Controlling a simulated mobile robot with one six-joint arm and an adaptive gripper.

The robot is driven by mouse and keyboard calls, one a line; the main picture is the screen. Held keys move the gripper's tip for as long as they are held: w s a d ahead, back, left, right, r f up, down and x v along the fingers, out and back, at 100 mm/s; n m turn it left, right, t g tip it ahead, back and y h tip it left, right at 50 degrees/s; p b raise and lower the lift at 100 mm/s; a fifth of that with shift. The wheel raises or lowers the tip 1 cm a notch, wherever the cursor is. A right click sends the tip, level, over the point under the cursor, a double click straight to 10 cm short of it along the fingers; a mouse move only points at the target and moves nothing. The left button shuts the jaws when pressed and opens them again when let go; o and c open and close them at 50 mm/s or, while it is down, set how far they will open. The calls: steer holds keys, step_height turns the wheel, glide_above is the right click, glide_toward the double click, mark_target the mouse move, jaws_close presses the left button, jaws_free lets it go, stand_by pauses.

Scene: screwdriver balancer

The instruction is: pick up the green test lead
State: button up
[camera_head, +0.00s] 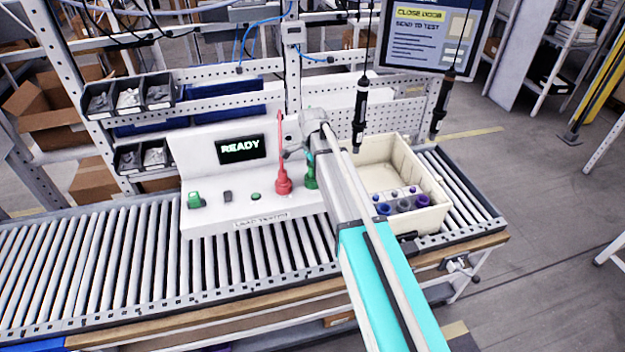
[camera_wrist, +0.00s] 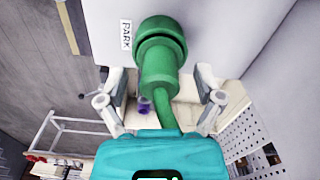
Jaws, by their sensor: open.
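The green test lead (camera_head: 311,180) stands in the white lead tester (camera_head: 240,212), at its right end beside the red lead (camera_head: 282,180). My gripper (camera_head: 294,146) is over the right end of the tester, close to the green lead, and my arm hides part of this area. In the wrist view the green lead's thick plug (camera_wrist: 160,55) fills the upper middle, near a PARK label, with its cable curving down towards my wrist. My open gripper (camera_wrist: 160,98) has one finger on each side of the lead, with visible gaps between.
The tester's screen (camera_head: 241,149) reads READY. A cream crate (camera_head: 425,217) with blue and purple items stands on the roller conveyor right of my arm. Two dark screwdrivers (camera_head: 361,110) hang above it. Part bins (camera_head: 130,95) are at back left. The left rollers are clear.

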steer(key=shift+f, duration=0.45)
stand_by(0.3)
jaws_close()
